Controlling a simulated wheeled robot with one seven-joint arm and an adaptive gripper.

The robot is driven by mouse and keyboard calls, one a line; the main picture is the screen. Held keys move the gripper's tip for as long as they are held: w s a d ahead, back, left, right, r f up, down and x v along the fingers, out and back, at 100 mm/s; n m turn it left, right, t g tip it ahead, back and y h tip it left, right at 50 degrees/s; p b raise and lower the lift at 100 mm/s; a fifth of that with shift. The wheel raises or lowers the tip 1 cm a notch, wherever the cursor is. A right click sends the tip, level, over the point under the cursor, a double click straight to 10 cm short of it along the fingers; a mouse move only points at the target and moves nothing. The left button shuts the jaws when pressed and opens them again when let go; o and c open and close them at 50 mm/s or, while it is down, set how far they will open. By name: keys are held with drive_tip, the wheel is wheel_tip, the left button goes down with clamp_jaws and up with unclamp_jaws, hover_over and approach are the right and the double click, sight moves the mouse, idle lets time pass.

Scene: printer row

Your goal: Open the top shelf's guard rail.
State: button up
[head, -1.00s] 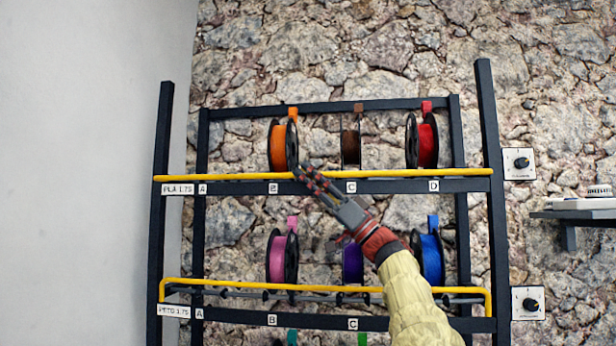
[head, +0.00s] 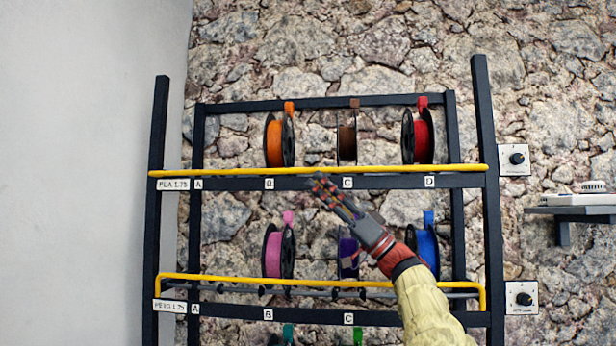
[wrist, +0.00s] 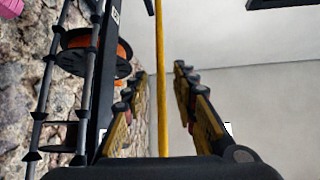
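The top shelf's guard rail (head: 230,172) is a long yellow bar along the front of the top shelf, just above its dark front beam, in the head view. My gripper (head: 320,182) is in front of this beam, between labels B and C, with its fingertips just under the rail. In the wrist view the yellow rail (wrist: 161,60) runs lengthwise down the picture between the two spread fingers of my gripper (wrist: 160,75). The fingers are apart, with a gap on each side of the bar. I cannot tell how deep the bar sits between them.
Orange (head: 274,143), brown (head: 348,143) and red (head: 423,138) spools stand behind the top rail. The lower shelf has its own yellow rail (head: 230,279) and more spools. Dials (head: 515,159) are on the wall at right, beside a small wall shelf (head: 580,209).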

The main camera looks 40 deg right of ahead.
drive_tip(key=v, duration=0.6)
idle(0.4)
